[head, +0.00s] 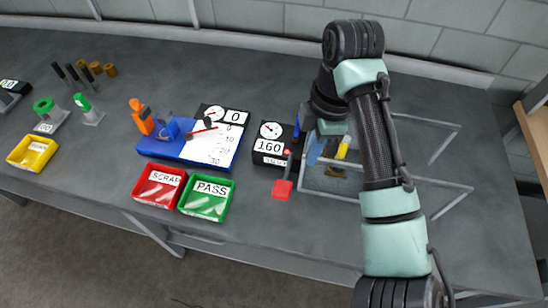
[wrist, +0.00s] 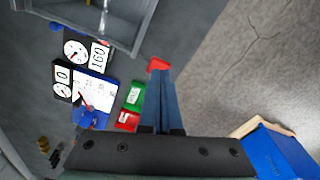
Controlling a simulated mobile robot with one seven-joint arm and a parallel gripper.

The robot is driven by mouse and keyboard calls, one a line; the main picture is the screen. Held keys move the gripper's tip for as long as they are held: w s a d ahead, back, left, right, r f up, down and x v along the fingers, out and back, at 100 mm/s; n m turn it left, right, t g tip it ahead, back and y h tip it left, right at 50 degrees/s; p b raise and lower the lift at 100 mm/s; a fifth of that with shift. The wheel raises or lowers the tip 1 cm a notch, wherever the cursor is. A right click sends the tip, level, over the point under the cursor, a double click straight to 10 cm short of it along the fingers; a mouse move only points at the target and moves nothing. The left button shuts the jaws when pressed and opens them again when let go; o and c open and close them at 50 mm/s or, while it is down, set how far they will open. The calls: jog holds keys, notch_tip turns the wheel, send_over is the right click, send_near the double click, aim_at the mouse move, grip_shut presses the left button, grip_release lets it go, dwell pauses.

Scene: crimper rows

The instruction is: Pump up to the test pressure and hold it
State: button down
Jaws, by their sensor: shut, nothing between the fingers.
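The pump unit (head: 268,146) is a black box on the bench with a round dial and a display reading 160. A second label below it is too small to read. The dial and 160 also show in the wrist view (wrist: 98,56). My gripper (wrist: 158,74) is shut and empty, its fingertips close to a red piece in the wrist view. I cannot tell whether they touch it. In the head view the gripper is largely hidden by my arm, right of the pump.
A grey wire-frame cage (head: 432,184) stands right of the pump, with a yellow piece (head: 343,147) inside. To the left are a blue tester base (head: 160,148) with a display reading 0, a red SCRAP bin (head: 158,187) and a green PASS bin (head: 207,197). The front right bench is clear.

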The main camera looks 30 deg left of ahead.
dwell(0.9)
jog(key=w+a+r+m+t+y, duration=0.2)
jog(key=w+a+r+m+t, duration=0.15)
jog(key=r, duration=0.25)
jog(key=w+a+r+m+t+y, duration=0.2)
jog(key=w+a+r+t, duration=0.2)
jog(key=a+r, duration=0.15)
notch_tip(320, 180, up, 13)
jog(key=w+d+m+t+y, duration=0.1)
jog(key=d+m+t+y, duration=0.1)
jog(key=m+t+y, duration=0.3)
jog(key=s+d+r+m+t+h, duration=0.25)
jog(key=d+r+t, duration=0.2)
jog(key=r, duration=0.35)
jog(key=s+d+r+m+t+h, duration=0.1)
jog(key=s+d+r+m+t, duration=0.1)
jog(key=d+r+m+t, duration=0.45)
jog(key=s+d+r+m+t+h, duration=0.4)
jog(key=s+d+r+m+h, duration=0.1)
jog(key=s+r, duration=0.5)
jog(key=shift+s+d+m+t+h, duration=0.35)
jog(key=shift+s+d+h, duration=0.45)
jog(key=shift+d, duration=0.3)
dwell(1.3)
